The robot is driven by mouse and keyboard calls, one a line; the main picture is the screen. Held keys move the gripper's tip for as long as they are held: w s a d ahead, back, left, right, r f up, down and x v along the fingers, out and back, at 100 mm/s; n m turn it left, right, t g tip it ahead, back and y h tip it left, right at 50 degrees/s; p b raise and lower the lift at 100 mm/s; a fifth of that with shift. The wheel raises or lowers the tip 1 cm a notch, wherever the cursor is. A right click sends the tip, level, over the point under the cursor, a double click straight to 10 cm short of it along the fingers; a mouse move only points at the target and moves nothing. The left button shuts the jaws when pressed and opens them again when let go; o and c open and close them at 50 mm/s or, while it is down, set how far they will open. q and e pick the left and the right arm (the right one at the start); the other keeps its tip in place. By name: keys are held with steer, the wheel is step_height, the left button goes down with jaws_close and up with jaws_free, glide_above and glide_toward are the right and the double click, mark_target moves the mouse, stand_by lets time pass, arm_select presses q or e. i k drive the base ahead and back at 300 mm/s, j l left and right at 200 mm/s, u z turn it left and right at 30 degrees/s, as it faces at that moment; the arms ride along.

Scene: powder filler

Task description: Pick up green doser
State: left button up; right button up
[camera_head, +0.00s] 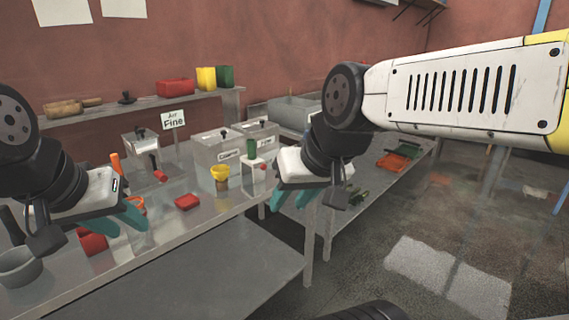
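A small green cup-like piece (252,149) sits on top of a white stand at the right part of the table; it looks like the green doser. A green container (225,76) also stands on the back shelf. My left gripper (128,227) is over the left part of the table, its teal fingers apart and nothing between them. My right gripper (288,204) is in front of and to the right of the white stand, nearer the camera. Its teal fingers are apart and empty, clear of the green cup.
Grey bins (222,151) stand behind, with a "Fine" sign (173,120). Red (175,86) and yellow (206,78) containers are on the shelf. An orange tray (397,161) lies on the right table.

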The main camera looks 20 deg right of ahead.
mark_target(249, 162)
steer(key=z, duration=0.3)
steer(key=i+l+u, duration=0.3)
steer(key=i, duration=0.25)
steer(key=i+l+u, duration=0.35)
steer(key=i, duration=0.2)
steer(key=i+j, duration=0.05)
